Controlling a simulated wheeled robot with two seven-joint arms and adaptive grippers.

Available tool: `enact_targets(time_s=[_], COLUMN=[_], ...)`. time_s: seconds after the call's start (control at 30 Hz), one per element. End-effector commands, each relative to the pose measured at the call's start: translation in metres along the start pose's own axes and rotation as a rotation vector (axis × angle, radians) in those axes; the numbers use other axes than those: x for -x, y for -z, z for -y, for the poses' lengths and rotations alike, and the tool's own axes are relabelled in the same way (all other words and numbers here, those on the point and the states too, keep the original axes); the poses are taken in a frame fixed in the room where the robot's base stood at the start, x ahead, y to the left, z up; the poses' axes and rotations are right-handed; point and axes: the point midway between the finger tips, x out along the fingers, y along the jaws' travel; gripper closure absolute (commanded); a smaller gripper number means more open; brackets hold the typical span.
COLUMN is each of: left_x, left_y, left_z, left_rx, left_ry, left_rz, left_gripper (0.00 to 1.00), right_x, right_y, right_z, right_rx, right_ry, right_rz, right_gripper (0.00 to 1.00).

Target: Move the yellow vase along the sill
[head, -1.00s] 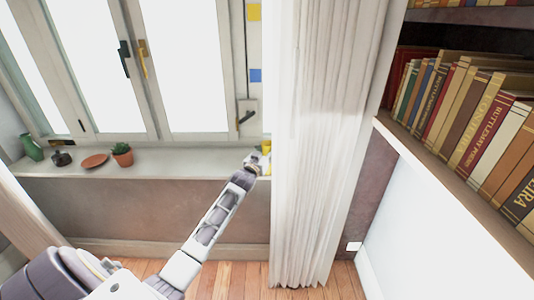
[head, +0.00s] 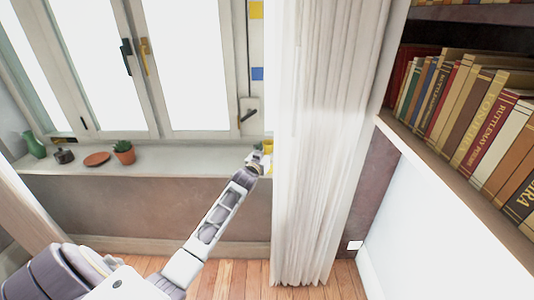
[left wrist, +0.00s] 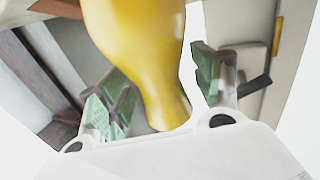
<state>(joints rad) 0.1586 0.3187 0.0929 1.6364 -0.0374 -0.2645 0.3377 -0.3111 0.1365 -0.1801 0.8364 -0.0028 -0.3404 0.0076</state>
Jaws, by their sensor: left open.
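The yellow vase (head: 267,146) stands at the right end of the window sill (head: 190,161), beside the white curtain. In the head view it is small and partly hidden by my left gripper (head: 259,160) and the curtain. In the left wrist view the yellow vase (left wrist: 145,60) is large, with its narrow part between the green-padded fingers of my left gripper (left wrist: 165,92). My right gripper is not in view.
A green vase (head: 34,145), a dark pot (head: 64,156), a terracotta dish (head: 97,158) and a potted plant (head: 123,152) stand on the sill's left part. The sill's middle is clear. The white curtain (head: 315,140) hangs at the right, before a bookshelf (head: 450,185).

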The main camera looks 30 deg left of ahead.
Motion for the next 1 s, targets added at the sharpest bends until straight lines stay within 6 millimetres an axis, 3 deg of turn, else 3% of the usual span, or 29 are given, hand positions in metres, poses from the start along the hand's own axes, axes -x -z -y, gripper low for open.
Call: enact_targets(time_s=[0.37, 1.0], left_x=[0.012, 0.066], left_y=[0.001, 0.002], left_z=[0.000, 0.000], left_rx=[0.000, 0.001], left_ry=[-0.001, 0.000], left_rz=[0.001, 0.000], left_gripper=[0.34, 0.34], right_x=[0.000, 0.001], right_y=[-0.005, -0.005], right_z=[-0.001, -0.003], right_rx=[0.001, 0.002], right_ry=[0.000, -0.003], right_rz=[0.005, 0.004], right_gripper=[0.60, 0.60])
